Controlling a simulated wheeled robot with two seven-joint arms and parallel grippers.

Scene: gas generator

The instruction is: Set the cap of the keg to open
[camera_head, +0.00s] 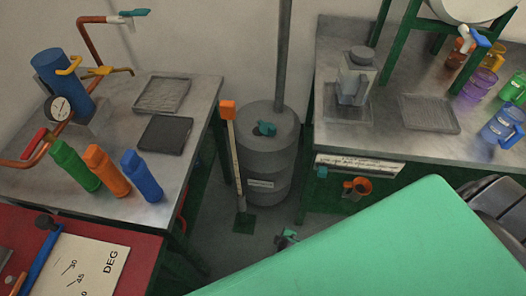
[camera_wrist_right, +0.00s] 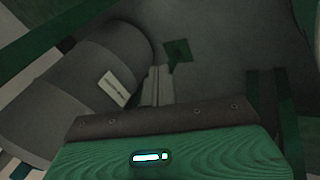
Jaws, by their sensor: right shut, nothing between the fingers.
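The keg (camera_head: 258,160) is a grey ribbed drum standing upright on the floor between two benches, with a pale label on its side. Its teal cap (camera_head: 265,128) sits on the top face; I cannot tell its setting. The keg's side (camera_wrist_right: 88,85) and label fill the left of the right wrist view, where the cap is not seen. My right gripper (camera_wrist_right: 165,118) shows at the bottom of that view as a dark bar on a green body; it is shut, empty and apart from the keg. My left gripper is not in view.
An orange-topped post (camera_head: 228,112) stands close left of the keg, and a grey pipe (camera_head: 284,55) rises behind. The left bench (camera_head: 190,100) holds several bottles; the right bench (camera_head: 385,137) holds a jug and cups. A large green surface (camera_head: 400,250) covers the lower right.

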